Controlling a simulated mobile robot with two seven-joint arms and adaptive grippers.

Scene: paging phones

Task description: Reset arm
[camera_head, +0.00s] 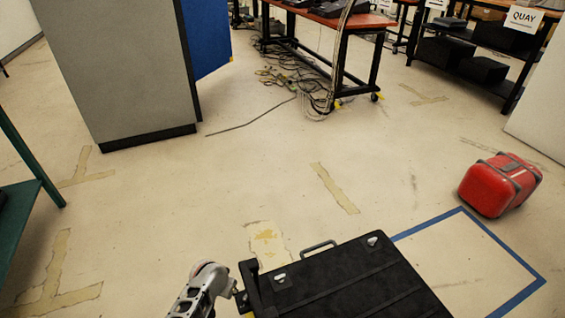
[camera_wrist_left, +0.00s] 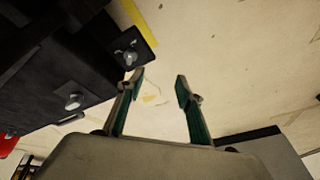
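My left gripper (camera_wrist_left: 160,88) shows in the left wrist view, with its two green-sided fingers spread apart. Nothing is between them; pale floor shows through the gap. In the head view, a grey metal part of my left arm (camera_head: 200,288) comes in at the bottom, left of centre. The left fingertips cannot be made out there. My right arm and gripper are in neither view.
A black boxy body (camera_head: 345,285) with a handle is beside my left arm; I cannot tell whether it is mine. A grey cabinet (camera_head: 115,70), green shelf (camera_head: 22,195), red case (camera_head: 498,185) and red-topped table (camera_head: 365,20) stand around. Cables (camera_head: 300,82) lie on the floor. The middle floor is clear.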

